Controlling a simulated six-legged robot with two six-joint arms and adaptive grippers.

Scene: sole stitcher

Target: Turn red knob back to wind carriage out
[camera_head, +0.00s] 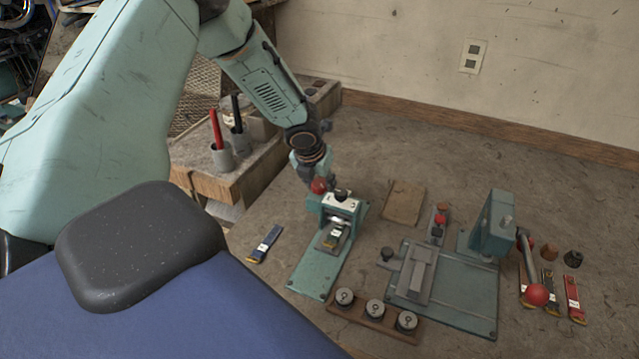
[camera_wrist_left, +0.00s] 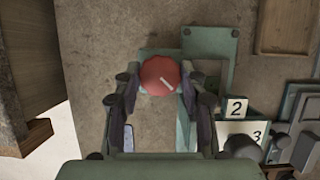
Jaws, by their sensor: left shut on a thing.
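The red knob (camera_head: 320,186) is on the back of a small green and silver stitching unit (camera_head: 338,205). In the left wrist view the knob (camera_wrist_left: 160,76), with a pale index line, sits between the two fingers. My left gripper (camera_head: 311,174) reaches down from the upper left and is shut on it; the gripper (camera_wrist_left: 160,84) also shows in the wrist view. The fingers' exact contact is partly hidden. My right gripper is not in view.
A blue tagged strip (camera_head: 265,244) lies left of the unit. A wooden rack (camera_head: 374,322) with several round weights stands in front. A green press (camera_head: 490,225) with a red-balled lever (camera_head: 537,294) stands right. A wooden bench (camera_head: 240,170) with pen cups is behind left.

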